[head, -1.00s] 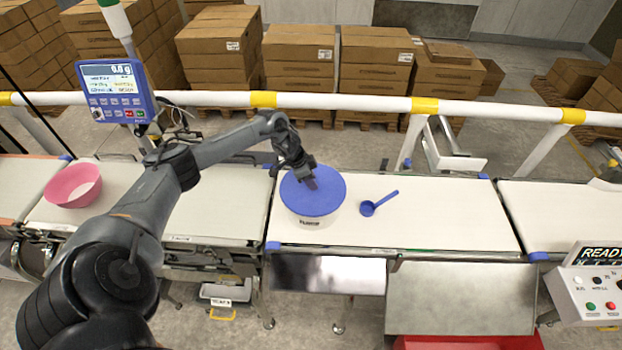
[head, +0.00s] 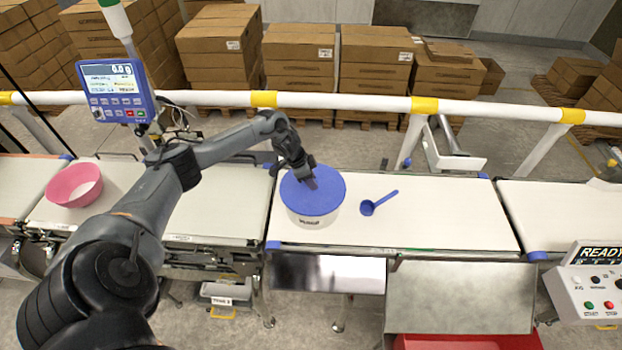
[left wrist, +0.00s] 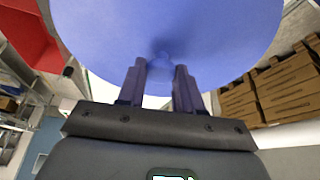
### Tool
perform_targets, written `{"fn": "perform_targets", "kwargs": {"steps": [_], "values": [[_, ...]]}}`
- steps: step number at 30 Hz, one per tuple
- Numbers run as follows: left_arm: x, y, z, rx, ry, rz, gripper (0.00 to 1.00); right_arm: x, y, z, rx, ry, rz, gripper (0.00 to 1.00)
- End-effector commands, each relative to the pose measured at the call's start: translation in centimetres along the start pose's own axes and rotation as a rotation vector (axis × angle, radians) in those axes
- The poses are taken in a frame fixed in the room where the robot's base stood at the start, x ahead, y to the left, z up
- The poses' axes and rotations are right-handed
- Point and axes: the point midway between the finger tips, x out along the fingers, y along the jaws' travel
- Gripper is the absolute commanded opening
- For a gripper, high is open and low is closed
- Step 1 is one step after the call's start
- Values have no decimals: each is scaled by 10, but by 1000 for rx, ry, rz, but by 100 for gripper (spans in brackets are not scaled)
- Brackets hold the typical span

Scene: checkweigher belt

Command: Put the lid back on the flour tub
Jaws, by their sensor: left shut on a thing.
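The blue round lid (head: 326,196) is over the mouth of the white flour tub (head: 312,222) on the middle belt. It looks level and covers the tub's top; whether it is fully seated I cannot tell. My left gripper (head: 309,183) is above the lid and shut on its centre knob. In the left wrist view the fingers (left wrist: 160,75) close around the knob, and the lid's blue face (left wrist: 200,30) fills the top. The tub's inside is hidden. My right gripper is not in view.
A blue scoop (head: 368,207) lies on the belt (head: 440,220) right of the tub. A pink bowl (head: 74,187) sits on the left belt. A white rail (head: 350,102) with yellow bands runs behind. The belt right of the scoop is clear.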

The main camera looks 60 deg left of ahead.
Motion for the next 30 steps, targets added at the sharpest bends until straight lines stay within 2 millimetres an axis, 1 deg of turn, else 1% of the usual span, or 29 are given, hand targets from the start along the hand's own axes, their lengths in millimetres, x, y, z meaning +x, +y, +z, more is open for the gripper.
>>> {"fn": "perform_targets", "kwargs": {"steps": [9,10,15,16,21,22,24,27,30], "values": [[0,0,0,0,1,0,2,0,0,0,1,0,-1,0],[0,0,0,0,1,0,36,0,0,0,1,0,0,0],[0,0,0,0,1,0,62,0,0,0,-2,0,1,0],[0,0,0,0,1,0,64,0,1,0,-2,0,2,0],[0,0,0,0,1,0,64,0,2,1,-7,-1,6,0],[0,0,0,0,0,0,66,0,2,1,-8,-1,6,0],[0,0,0,0,0,0,77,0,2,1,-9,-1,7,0],[0,0,0,0,0,0,90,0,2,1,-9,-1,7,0],[0,0,0,0,0,0,90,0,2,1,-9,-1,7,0]]}}
